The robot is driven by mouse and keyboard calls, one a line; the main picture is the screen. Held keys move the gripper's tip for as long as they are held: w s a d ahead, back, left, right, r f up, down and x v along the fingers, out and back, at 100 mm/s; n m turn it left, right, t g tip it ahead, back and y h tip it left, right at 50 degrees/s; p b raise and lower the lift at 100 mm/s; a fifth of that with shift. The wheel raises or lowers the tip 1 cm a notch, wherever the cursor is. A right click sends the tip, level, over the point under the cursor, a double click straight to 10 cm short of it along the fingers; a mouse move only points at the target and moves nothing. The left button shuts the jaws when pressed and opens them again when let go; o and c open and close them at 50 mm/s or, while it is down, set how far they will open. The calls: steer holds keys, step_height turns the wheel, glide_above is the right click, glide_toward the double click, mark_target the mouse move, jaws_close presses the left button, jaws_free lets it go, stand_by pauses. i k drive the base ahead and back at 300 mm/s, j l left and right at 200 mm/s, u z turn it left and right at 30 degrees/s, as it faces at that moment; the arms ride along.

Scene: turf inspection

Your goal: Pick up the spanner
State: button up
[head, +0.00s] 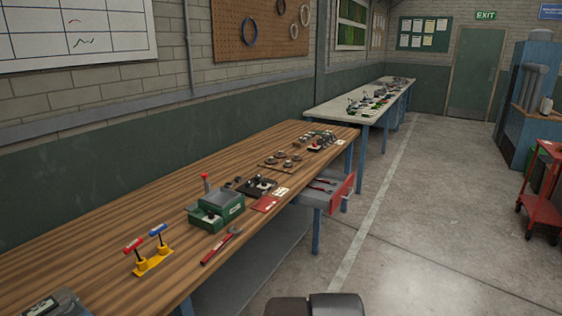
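A spanner (220,247) with a red handle and a grey head lies on the wooden bench (75,258), close to its front edge. It lies at a slant, its head towards the back right. It is in front of a green box-like device (216,208) and appears apart from it. A dark rounded part of my own body shows at the bottom edge. My gripper's fingers are not in view.
A yellow stand (153,263) with red and blue T-handles is left of the spanner. A red-fronted drawer (341,193) stands open under the bench, with tools inside. A red cart (541,210) is at the right. The floor (420,240) between is clear.

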mark_target(206, 260)
steer(key=i+j+u, duration=0.5)
steer(key=i, duration=0.2)
steer(key=i+u, duration=0.25)
steer(key=i, duration=0.15)
